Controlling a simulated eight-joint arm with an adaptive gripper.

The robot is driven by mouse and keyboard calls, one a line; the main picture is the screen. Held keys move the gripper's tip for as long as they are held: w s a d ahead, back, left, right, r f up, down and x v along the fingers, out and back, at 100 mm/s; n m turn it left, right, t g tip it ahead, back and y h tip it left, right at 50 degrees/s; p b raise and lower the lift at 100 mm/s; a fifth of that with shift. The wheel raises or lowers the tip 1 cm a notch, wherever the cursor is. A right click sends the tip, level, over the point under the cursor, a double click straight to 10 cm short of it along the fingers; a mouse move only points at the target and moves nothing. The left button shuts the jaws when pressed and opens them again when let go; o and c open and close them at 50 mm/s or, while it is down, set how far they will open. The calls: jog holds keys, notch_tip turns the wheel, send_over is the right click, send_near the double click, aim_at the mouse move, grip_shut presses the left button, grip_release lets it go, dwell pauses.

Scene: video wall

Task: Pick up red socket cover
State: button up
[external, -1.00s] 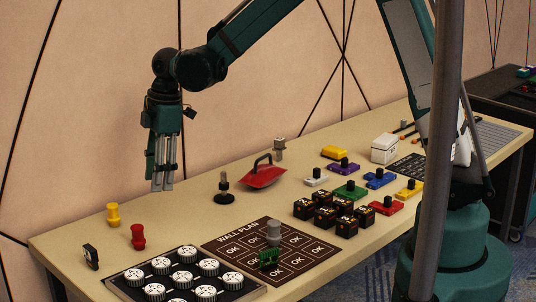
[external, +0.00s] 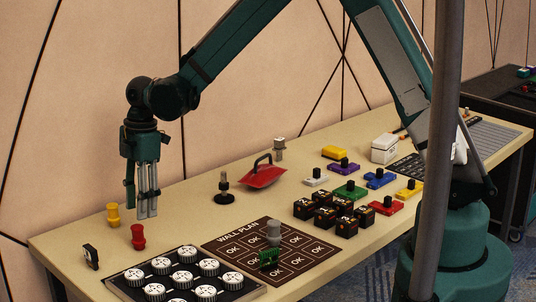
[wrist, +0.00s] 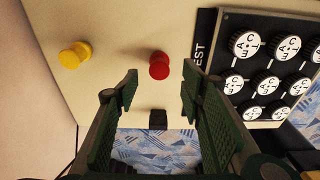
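The red socket cover (external: 138,237) stands on the tan table near its left end. In the wrist view the red cover (wrist: 159,66) shows beyond and between the fingertips. My gripper (external: 147,212) hangs fingers down above the table, close to the red cover in the external picture and apparently above it. In the wrist view my gripper (wrist: 157,90) has its two padded fingers spread wide with nothing between them.
A yellow cover (external: 113,214) stands left of the red one. A small black block (external: 91,256) is near the table's left edge. A tray of round knobs (external: 147,277) lies to the right. A black stand (external: 224,190) and a red trowel-like tool (external: 264,176) are further back.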

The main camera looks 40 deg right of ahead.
aim_at(137, 226)
jog(key=shift+a+f, duration=0.15)
jog(key=shift+f, duration=1.05)
jog(key=shift+a+f+b, duration=0.2)
jog(key=shift+f+b, duration=0.05)
jog(key=shift+f, duration=0.6)
jog(key=shift+a+f+b, duration=0.15)
jog(key=shift+f+b, duration=0.15)
jog(key=shift+f, duration=0.6)
jog(key=shift+a+f+b, duration=0.2)
jog(key=shift+f+b, duration=0.05)
jog(key=shift+f, duration=0.6)
jog(key=c, duration=0.8)
